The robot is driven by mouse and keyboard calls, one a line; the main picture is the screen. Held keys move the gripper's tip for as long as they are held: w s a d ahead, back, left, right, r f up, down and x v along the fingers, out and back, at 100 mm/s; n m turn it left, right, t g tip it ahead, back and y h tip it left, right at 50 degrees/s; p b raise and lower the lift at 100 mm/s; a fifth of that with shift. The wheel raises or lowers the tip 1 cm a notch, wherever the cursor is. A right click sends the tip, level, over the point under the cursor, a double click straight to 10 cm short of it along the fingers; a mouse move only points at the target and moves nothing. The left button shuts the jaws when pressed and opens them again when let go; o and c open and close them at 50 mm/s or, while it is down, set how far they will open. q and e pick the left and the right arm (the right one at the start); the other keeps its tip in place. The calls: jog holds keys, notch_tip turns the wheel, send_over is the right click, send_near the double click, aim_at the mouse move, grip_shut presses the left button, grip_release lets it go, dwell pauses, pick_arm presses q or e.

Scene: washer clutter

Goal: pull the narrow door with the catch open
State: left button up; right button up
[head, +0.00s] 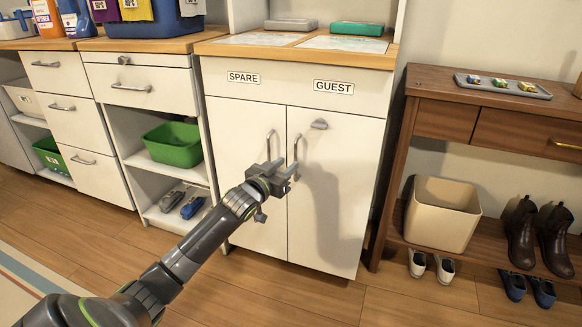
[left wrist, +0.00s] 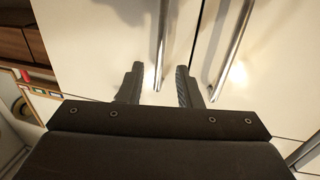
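A white cabinet has two narrow doors, both shut. The right door (head: 345,190), under the "GUEST" label, carries a small grey catch (head: 319,124) near its top left corner. Its upright bar handle (head: 297,147) is beside the middle seam. The left door (head: 240,190) has a matching handle (head: 270,143). My left gripper (head: 285,170) is at the lower end of the right door's handle. In the left wrist view that handle (left wrist: 161,45) runs between my open fingers (left wrist: 159,82), with a gap on each side. The other handle (left wrist: 231,48) is outside them. My right gripper is not in view.
A brown side table (head: 445,85) with a beige bin (head: 442,213) and shoes on its lower shelf stands to the right. An open shelf unit with a green basket (head: 172,145) stands to the left. The wooden floor before the right door is clear.

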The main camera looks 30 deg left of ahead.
aim_at(295, 158)
pick_arm(q)
jog(key=shift+w+b, duration=0.55)
jog(key=shift+w, duration=1.15)
jog(key=shift+c, duration=0.2)
grip_shut()
